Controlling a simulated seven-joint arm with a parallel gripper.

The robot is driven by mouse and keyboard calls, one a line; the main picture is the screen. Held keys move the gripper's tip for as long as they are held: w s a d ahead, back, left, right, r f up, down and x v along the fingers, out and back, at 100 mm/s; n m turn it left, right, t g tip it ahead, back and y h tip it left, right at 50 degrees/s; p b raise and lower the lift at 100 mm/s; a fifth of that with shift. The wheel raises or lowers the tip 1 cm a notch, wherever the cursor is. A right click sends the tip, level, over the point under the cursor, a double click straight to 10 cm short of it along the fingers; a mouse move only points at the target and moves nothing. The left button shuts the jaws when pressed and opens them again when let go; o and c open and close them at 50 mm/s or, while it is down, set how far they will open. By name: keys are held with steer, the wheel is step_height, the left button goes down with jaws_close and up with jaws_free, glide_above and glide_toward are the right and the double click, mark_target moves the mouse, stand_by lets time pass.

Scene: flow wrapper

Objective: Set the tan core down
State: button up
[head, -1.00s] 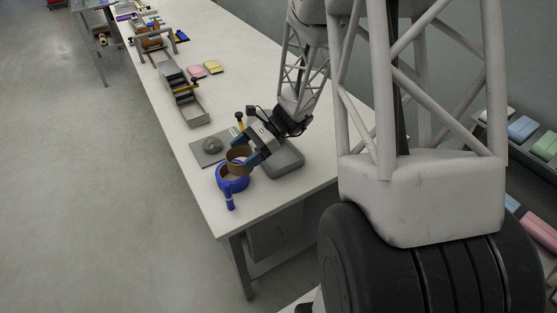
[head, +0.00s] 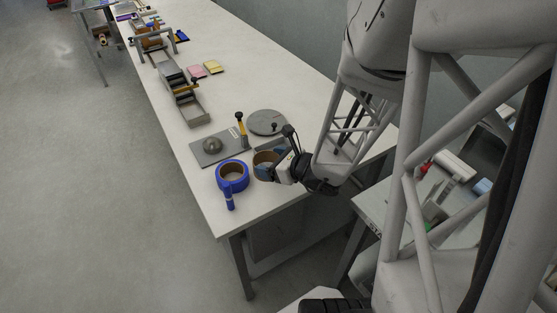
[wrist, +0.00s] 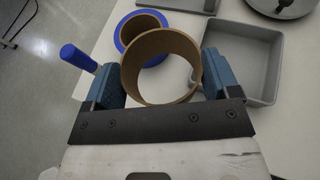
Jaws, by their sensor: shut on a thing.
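The tan core (wrist: 160,42), an open cardboard ring, sits between the two blue fingers of my gripper (wrist: 163,82), which is shut on it. In the head view the core (head: 264,157) shows just right of the blue roll (head: 221,182), partly hidden by my gripper (head: 268,168). The blue roll also shows in the wrist view (wrist: 122,33), behind the core and overlapped by it, with a tan inner ring. I cannot tell whether the core touches anything below it.
A grey tray (wrist: 276,66) lies right of the core. A blue-handled tool (wrist: 78,58) stands by the blue roll. A grey plate with a dome (head: 203,157) and a round grey disc (head: 266,122) lie farther back.

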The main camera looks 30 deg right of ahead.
steer(key=s+d+f+m+t+h, duration=0.1)
steer(key=s+d+f+m+h, duration=0.1)
steer(key=s+m+h, duration=0.2)
steer(key=s+h, duration=0.1)
steer(key=s, duration=0.2)
steer(key=shift+d+m, duration=0.4)
steer(key=shift+w+f, duration=0.1)
steer(key=w+d, duration=0.1)
steer(key=w, duration=0.4)
steer(key=w+d+f, duration=0.1)
steer(key=w+d, duration=0.1)
steer(key=w, duration=0.3)
steer(key=w+d, duration=0.2)
steer(key=w, duration=0.3)
steer(key=shift+d+f, duration=0.2)
steer(key=shift+d, duration=0.05)
steer(key=shift+f, duration=1.75)
steer(key=shift+f, duration=0.1)
steer(key=o, duration=0.6)
